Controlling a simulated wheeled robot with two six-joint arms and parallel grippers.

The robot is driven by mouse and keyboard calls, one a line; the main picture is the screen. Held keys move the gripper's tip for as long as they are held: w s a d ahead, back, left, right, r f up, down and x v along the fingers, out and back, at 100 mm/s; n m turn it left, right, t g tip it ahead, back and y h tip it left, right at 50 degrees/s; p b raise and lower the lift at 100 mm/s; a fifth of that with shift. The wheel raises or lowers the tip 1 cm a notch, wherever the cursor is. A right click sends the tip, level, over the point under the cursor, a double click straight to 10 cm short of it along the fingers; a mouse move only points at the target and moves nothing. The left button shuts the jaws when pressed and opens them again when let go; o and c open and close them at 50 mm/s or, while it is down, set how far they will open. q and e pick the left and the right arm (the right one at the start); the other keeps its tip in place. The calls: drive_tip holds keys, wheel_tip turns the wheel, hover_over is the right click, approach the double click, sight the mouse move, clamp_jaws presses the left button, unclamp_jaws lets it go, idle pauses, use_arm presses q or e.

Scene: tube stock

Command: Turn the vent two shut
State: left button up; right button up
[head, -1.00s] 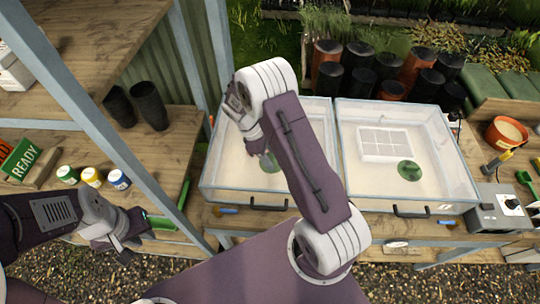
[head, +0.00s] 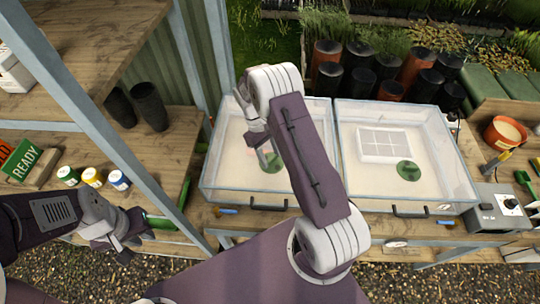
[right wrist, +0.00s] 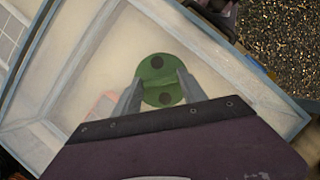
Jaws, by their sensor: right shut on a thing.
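Two clear-lidded boxes stand side by side on the bench, a left box (head: 213,180) and a right box (head: 458,180). Each has a round green vent on its lid, the left vent (head: 273,164) and the right vent (head: 408,171). My right gripper (head: 265,156) is over the left box. In the right wrist view its fingers are shut on the edges of the left vent (right wrist: 158,68), a green disc with two dark spots. I cannot tell which vent is number two. My left gripper (head: 130,236) is low at the left, by the wooden shelf; its jaw opening is unclear.
A READY sign (head: 31,163) and several small paint pots (head: 92,177) are on the left shelf. A grey post (head: 95,140) crosses between shelf and boxes. A grey control box (head: 497,212) is at the right. Dark pots (head: 357,80) stand behind.

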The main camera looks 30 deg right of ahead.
drive_tip(key=m+y, duration=0.1)
drive_tip(key=m, duration=0.1)
drive_tip(key=m+y, duration=0.1)
drive_tip(key=m, duration=0.2)
drive_tip(key=shift+d+m, duration=0.15)
drive_tip(key=shift+m, duration=0.15)
drive_tip(key=shift+d+m+t+y, duration=0.1)
drive_tip(key=shift+m+t+y, duration=0.45)
drive_tip(key=shift+m, duration=1.65)
drive_tip(key=shift+y, duration=0.35)
drive_tip(key=o, duration=1.4)
drive_tip(key=shift+g, duration=0.25)
drive_tip(key=shift+c, duration=0.2)
drive_tip(key=shift+r, duration=0.1)
drive_tip(key=b+v, duration=0.2)
drive_tip(key=v, duration=0.7)
